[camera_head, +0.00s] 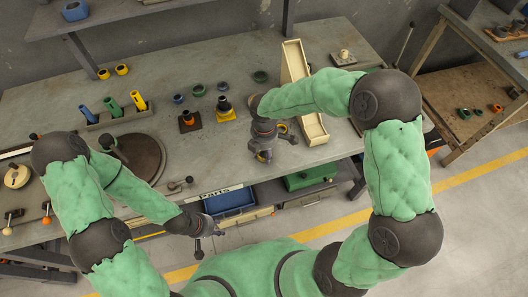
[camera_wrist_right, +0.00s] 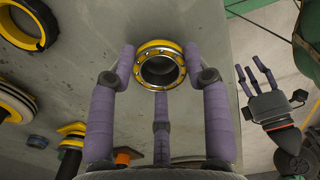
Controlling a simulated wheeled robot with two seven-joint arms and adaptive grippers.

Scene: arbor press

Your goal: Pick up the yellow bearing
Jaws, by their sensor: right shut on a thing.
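The yellow bearing (camera_wrist_right: 160,65), a yellow ring with a metal inner ring and dark bore, sits between the purple fingertips of my right gripper (camera_wrist_right: 160,82) in the right wrist view. The gripper is shut on it, with fingers at its left, right and lower sides. In the head view my right gripper (camera_head: 264,155) is at the table's front edge, where arm and fingers largely hide the bearing. My left gripper (camera_head: 214,229) is in front of the table near the blue bin. It also shows in the right wrist view (camera_wrist_right: 254,76), fingers spread and empty.
Yellow-based and dark-based posts (camera_head: 225,108) stand left of my right gripper. A long cream tray (camera_head: 296,62) lies behind and right of it. A rack of coloured cylinders (camera_head: 110,115) and a round dark plate (camera_head: 136,158) are on the left. The blue bin (camera_head: 232,200) is below the edge.

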